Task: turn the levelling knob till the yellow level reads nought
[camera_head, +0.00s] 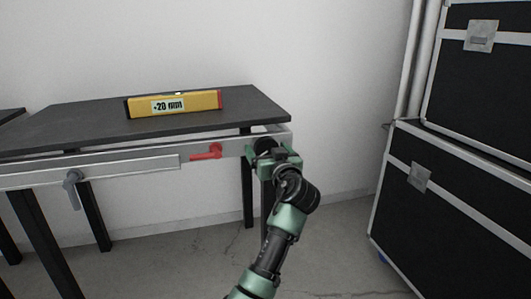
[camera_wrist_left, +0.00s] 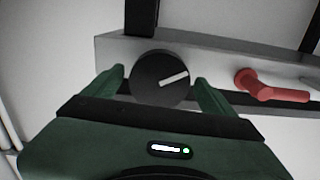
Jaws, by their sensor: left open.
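The yellow level (camera_head: 173,103) lies on the dark table top (camera_head: 75,127), and its display reads +20 mm. The round black levelling knob (camera_wrist_left: 160,79) is on the front rail, with a white mark pointing right and slightly up in the wrist view. In the head view the knob is largely covered by my gripper at the rail's right end. My left gripper (camera_head: 272,150) is open, its two green fingers (camera_wrist_left: 161,88) on either side of the knob. A gap shows at the right finger; contact at the left is unclear. My right gripper is not in view.
A red lever (camera_head: 206,152) sits on the rail just left of my gripper, also right of the knob in the wrist view (camera_wrist_left: 268,88). A grey clamp handle (camera_head: 72,186) is further left. Black cases (camera_head: 443,215) stand at the right, with free floor between.

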